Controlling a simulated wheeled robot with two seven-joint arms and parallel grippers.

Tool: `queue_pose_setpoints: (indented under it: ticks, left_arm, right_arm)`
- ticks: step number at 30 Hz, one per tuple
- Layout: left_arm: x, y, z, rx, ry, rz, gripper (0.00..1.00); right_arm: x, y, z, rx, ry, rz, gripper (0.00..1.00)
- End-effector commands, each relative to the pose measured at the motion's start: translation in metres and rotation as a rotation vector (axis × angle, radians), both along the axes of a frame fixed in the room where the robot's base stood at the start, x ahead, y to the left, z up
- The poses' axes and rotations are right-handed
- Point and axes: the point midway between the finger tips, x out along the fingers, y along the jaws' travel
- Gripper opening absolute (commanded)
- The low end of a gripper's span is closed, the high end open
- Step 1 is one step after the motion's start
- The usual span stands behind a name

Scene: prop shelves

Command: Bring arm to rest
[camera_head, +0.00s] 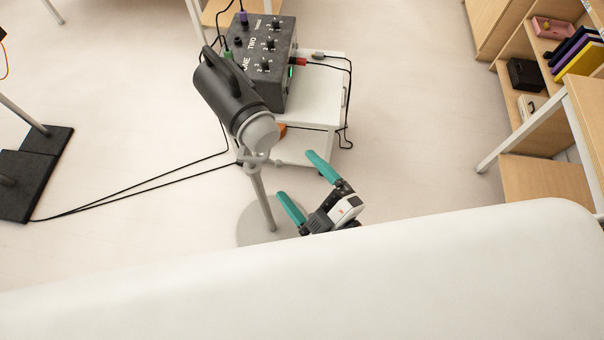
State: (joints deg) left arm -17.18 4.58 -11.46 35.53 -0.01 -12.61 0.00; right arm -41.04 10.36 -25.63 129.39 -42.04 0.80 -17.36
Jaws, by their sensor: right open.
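My right gripper (305,184) shows near the middle of the head view. Its two teal fingers are spread apart and point up and left, with nothing between them. Its black and white body sits just past the edge of a large white surface that fills the bottom of the view and hides most of the arm. The fingers are beside the grey stand pole (262,200) of a dark grey lamp-like device (228,92); I cannot tell whether they touch it. My left gripper is not in view.
A black control box (262,62) with knobs and cables stands on a white cart (318,100). Black cables (140,182) run across the floor to a dark base plate (30,180) at left. Wooden shelves (515,75) with props stand at right. Floor between cart and shelves is clear.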

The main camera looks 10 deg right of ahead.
Motion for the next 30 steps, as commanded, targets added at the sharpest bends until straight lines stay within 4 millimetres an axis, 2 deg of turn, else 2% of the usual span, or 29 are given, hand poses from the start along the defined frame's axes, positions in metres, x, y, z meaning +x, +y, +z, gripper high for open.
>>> queue_pose_setpoints:
  ticks: [9, 11, 13, 14, 17, 21, 23, 24, 26, 30]
  left_arm:
    - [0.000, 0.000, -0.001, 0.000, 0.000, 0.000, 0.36]
    - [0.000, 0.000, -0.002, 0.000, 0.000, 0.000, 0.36]
    - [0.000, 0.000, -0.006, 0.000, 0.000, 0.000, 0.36]
    - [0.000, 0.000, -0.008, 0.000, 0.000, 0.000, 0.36]
    - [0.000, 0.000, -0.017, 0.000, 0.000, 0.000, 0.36]
    - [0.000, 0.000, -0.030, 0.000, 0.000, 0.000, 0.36]
    - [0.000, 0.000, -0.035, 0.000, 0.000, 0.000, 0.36]
    - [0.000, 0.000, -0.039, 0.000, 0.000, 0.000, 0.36]
    - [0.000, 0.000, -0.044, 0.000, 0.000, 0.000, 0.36]
    - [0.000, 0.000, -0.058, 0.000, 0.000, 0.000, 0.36]
  right_arm:
    - [0.000, 0.000, -0.003, 0.000, 0.005, 0.000, 0.89]
    - [0.001, 0.000, -0.013, -0.001, 0.022, -0.002, 0.89]
    - [0.003, -0.001, -0.036, -0.001, 0.064, -0.007, 0.89]
    - [0.004, -0.001, -0.050, -0.001, 0.090, -0.010, 0.89]
    - [0.006, -0.007, -0.112, 0.002, 0.208, -0.031, 0.89]
    - [0.002, -0.024, -0.212, 0.012, 0.406, -0.086, 0.89]
    - [-0.003, -0.033, -0.253, 0.020, 0.493, -0.118, 0.89]
    - [-0.008, -0.040, -0.280, 0.024, 0.551, -0.141, 0.89]
    - [-0.016, -0.052, -0.320, 0.034, 0.638, -0.181, 0.89]
    - [-0.045, -0.083, -0.410, 0.058, 0.847, -0.294, 0.89]
